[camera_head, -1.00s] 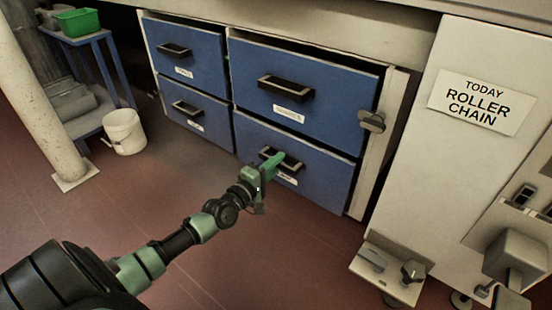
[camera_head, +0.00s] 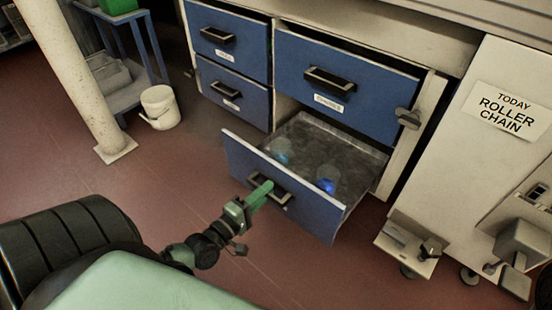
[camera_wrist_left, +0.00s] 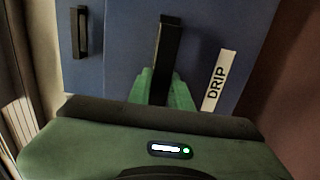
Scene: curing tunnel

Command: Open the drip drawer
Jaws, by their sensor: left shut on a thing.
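The drip drawer (camera_head: 300,205) is the lower right blue drawer, and it stands pulled far out of the cabinet. Its grey inside shows, with a blue item (camera_head: 326,185) and a clear, bluish item (camera_head: 281,152) in it. My left gripper (camera_head: 262,190) is shut on the drawer's black handle (camera_head: 280,195). In the left wrist view the green fingers (camera_wrist_left: 163,90) sit on both sides of the dark handle (camera_wrist_left: 168,50), beside a white label reading DRIP (camera_wrist_left: 218,82). My right gripper is in neither view.
The drawer above (camera_head: 345,85) and the left drawers (camera_head: 230,45) look closed or nearly so. A white bucket (camera_head: 160,106) and a pale column (camera_head: 75,75) stand to the left. A small metal bracket (camera_head: 408,245) is at the right. Red floor is clear before the drawer.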

